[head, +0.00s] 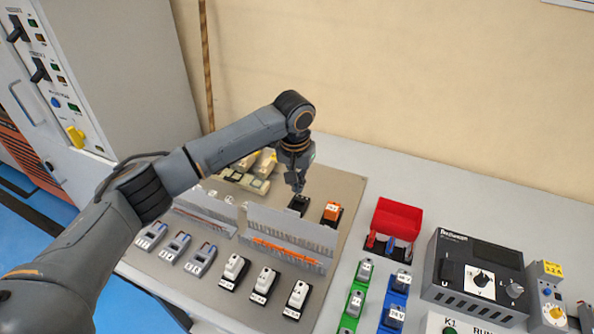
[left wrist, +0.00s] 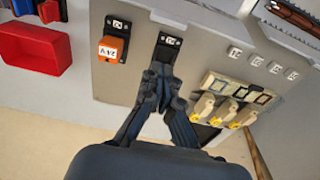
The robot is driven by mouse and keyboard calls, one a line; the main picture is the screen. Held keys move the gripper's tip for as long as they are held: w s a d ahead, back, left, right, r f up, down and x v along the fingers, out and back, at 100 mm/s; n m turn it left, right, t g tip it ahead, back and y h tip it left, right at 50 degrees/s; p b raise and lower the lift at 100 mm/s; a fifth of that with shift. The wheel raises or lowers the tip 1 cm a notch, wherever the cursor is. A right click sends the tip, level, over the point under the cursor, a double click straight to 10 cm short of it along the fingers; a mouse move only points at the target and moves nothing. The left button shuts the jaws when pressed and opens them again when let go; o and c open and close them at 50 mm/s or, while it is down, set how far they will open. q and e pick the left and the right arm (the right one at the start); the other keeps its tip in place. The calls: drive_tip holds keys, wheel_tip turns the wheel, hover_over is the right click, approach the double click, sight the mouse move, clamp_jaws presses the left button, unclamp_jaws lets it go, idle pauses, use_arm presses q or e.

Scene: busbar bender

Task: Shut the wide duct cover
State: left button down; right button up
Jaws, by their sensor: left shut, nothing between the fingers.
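The wide slotted duct (head: 288,254) lies across the middle of the grey mounting plate, with orange wiring showing inside it. A grey panel that looks like its cover (head: 292,224) stands raised along the duct's far side, so the duct looks open. Part of a duct with a red-orange wire shows at the top right corner of the left wrist view. My left gripper (head: 296,186) is shut and empty, behind the raised panel. In the left wrist view its fingertips (left wrist: 164,76) are close to a black device (left wrist: 168,47); I cannot tell if they touch. My right gripper is not in view.
An orange device (head: 332,212) stands beside the black one, and a red bin (head: 397,220) is to the right. Cream-coloured devices (head: 250,178) are under my left arm. White switches (head: 265,281) stand in front of the wide duct. A narrower duct (head: 205,212) is left.

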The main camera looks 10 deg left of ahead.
sight(291, 222)
use_arm(q)
drive_tip(key=s+f+p, duration=0.1)
drive_tip(key=f, duration=0.1)
drive_tip(key=s+f+p, duration=0.1)
drive_tip(key=s, duration=0.1)
drive_tip(key=shift+a+f+p, duration=0.35)
drive_tip(key=shift+p, duration=0.05)
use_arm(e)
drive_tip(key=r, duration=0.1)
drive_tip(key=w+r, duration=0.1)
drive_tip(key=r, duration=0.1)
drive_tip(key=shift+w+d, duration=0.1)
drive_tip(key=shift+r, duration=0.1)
